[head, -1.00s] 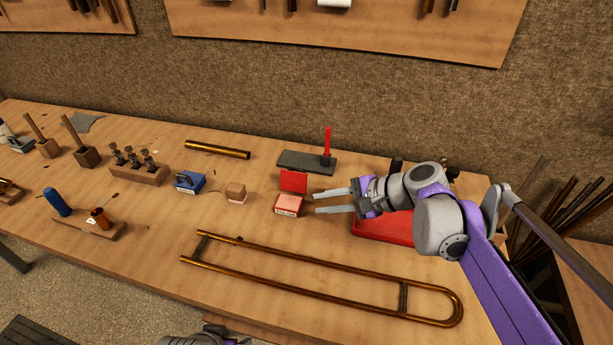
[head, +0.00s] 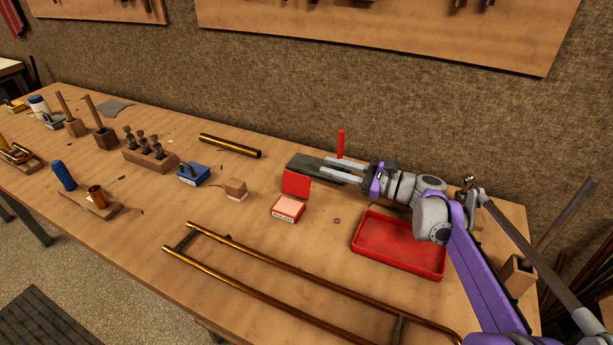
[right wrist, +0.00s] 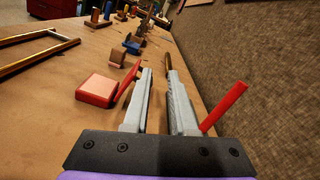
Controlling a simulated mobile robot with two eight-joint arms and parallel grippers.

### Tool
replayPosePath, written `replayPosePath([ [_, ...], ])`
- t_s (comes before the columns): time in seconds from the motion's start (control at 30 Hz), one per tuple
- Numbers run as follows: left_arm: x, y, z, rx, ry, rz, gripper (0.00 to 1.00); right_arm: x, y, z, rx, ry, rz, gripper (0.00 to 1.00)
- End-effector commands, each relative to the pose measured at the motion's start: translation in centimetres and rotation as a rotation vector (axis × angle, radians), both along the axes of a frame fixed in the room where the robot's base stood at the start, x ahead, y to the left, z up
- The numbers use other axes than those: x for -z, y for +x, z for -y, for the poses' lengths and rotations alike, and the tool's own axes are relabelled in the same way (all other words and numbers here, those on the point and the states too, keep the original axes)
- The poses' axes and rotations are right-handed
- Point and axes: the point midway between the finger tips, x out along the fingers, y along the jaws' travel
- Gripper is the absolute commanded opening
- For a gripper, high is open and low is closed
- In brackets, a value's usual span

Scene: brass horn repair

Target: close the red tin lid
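The red tin (head: 287,211) stands on the bench with pale pink contents and a label on its front. Its red lid (head: 296,183) is raised, standing up at the tin's back edge. My left gripper is out of view.
A red tray (head: 398,258) lies to the right. A wooden block (head: 235,187) and blue item (head: 194,174) stand left. A brass slide (head: 270,262) lies in front.

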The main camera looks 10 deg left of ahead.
Motion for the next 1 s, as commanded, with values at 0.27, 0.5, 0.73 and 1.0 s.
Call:
replayPosePath([
  [0.27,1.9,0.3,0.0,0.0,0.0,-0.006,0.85,4.8,0.5,-1.8,-0.004,0.0,0.0,0.25],
  [0.5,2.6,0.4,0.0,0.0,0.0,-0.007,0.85,4.7,1.8,-5.6,-0.002,-0.001,0.001,0.25],
  [0.73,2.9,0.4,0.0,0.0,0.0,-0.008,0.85,4.6,2.3,-7.1,-0.001,-0.002,0.001,0.25],
  [1.0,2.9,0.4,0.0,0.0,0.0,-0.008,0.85,4.6,2.3,-7.1,0.001,-0.002,0.0,0.25],
])
